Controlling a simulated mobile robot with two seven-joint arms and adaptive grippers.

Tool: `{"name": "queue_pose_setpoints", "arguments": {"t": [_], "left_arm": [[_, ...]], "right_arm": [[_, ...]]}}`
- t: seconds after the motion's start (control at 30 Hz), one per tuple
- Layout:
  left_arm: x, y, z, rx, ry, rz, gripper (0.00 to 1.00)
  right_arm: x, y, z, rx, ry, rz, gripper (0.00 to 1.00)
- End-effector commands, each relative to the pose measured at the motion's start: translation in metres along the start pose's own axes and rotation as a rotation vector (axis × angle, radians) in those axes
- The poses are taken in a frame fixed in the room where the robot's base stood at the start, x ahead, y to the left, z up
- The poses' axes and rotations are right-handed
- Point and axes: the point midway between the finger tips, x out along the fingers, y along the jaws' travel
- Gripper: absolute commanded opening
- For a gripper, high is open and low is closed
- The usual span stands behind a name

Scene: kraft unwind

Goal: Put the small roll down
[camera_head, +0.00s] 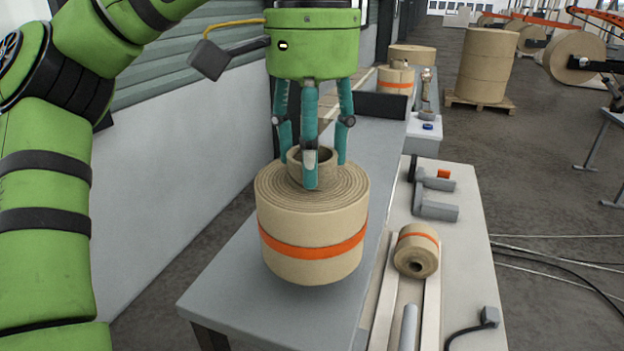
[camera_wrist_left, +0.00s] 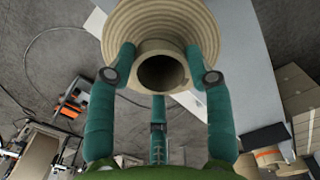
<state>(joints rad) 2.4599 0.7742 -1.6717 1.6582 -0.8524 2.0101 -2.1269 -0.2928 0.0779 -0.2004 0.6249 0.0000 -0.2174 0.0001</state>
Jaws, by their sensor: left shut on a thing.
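My left gripper (camera_head: 313,163) points down with its teal fingers shut around the core tube (camera_head: 297,158) of a brown kraft roll with an orange band (camera_head: 305,247). The roll is upright and over the grey table (camera_head: 240,285); I cannot tell whether its underside touches the top. In the left wrist view, the fingers (camera_wrist_left: 160,62) close around the hollow core (camera_wrist_left: 163,72), and the wound paper (camera_wrist_left: 165,20) spreads behind it. A smaller kraft roll with an orange band (camera_head: 417,243) lies on its side at the right. My right gripper is not in view.
The lower bench (camera_head: 460,235) at the right carries grey brackets (camera_head: 436,211) and pale rails (camera_head: 431,315). A dark upright plate (camera_head: 380,107) and more rolls (camera_head: 395,79) stand farther back. The grey table is bare in front of the held roll. A wall is at the left.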

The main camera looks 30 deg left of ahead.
Motion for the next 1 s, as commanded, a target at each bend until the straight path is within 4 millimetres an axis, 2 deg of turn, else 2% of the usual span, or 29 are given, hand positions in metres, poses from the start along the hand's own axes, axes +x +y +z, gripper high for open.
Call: {"name": "queue_pose_setpoints", "arguments": {"t": [0.13, 0.43, 0.83, 0.87, 0.9, 0.93, 1.0], "left_arm": [[0.006, 0.001, 0.002, 0.0, 0.0, 0.002, 0.06], [0.037, 0.001, 0.002, 0.001, -0.001, 0.002, 0.06], [0.041, 0.001, 0.002, -0.001, 0.002, 0.002, 0.06], [0.043, 0.001, 0.002, -0.001, 0.0, 0.0, 0.56], [0.042, 0.001, 0.002, -0.001, 0.0, 0.0, 0.71], [0.042, 0.001, 0.002, -0.001, 0.0, 0.0, 0.75], [0.042, 0.001, 0.002, -0.001, 0.0, 0.0, 0.75]], "right_arm": [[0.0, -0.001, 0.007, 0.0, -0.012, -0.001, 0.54], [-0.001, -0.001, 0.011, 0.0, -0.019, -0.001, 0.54], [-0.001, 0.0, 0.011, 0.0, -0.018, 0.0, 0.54], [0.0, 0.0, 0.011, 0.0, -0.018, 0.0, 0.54], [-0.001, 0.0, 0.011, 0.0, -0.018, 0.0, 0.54], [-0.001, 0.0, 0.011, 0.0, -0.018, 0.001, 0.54], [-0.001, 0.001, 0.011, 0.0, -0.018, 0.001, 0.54]]}}
